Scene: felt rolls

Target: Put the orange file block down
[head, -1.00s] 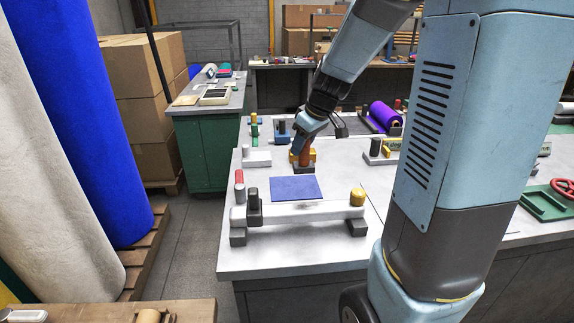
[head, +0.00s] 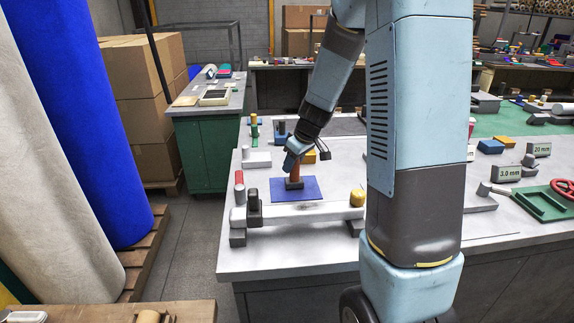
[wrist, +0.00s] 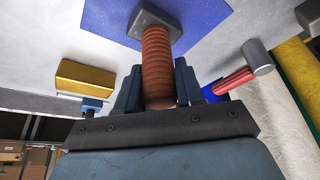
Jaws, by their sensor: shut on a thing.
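The orange file block (head: 295,173) has a ribbed orange-brown handle and a dark grey base. In the wrist view the handle (wrist: 158,60) stands between the two fingers of my gripper (wrist: 158,84), which is shut on it. In the head view my gripper (head: 293,160) holds the block upright, with its base over the blue sheet (head: 312,191). The base also overlaps the blue sheet in the wrist view (wrist: 205,22). I cannot tell whether the base touches the sheet.
A long white roll (head: 300,212) on grey supports lies in front of the sheet. A yellow block (wrist: 85,78) lies behind. Bare grey tabletop (head: 290,250) is in front.

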